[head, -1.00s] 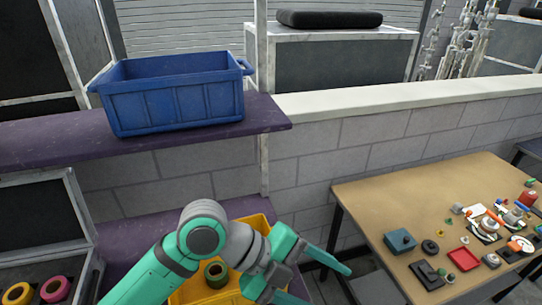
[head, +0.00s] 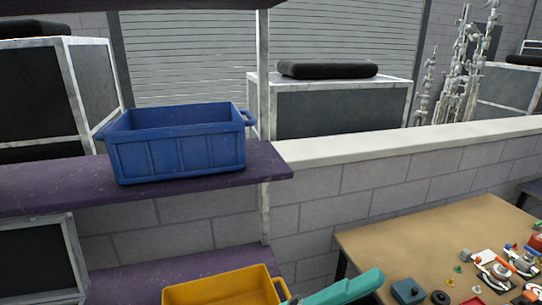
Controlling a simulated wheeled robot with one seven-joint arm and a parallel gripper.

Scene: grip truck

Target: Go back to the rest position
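My gripper (head: 335,292) shows only in part at the bottom edge of the head view. One teal finger points right and up, between the yellow bin and the wooden table. The other finger and the rest of the arm are out of frame, so I cannot tell the opening or any hold.
A blue bin (head: 178,155) stands on the upper purple shelf (head: 40,193). A yellow bin (head: 222,290) sits on the lower shelf, its inside mostly cut off. The wooden table (head: 430,238) at right holds many small parts. A white-topped block wall (head: 380,145) runs behind.

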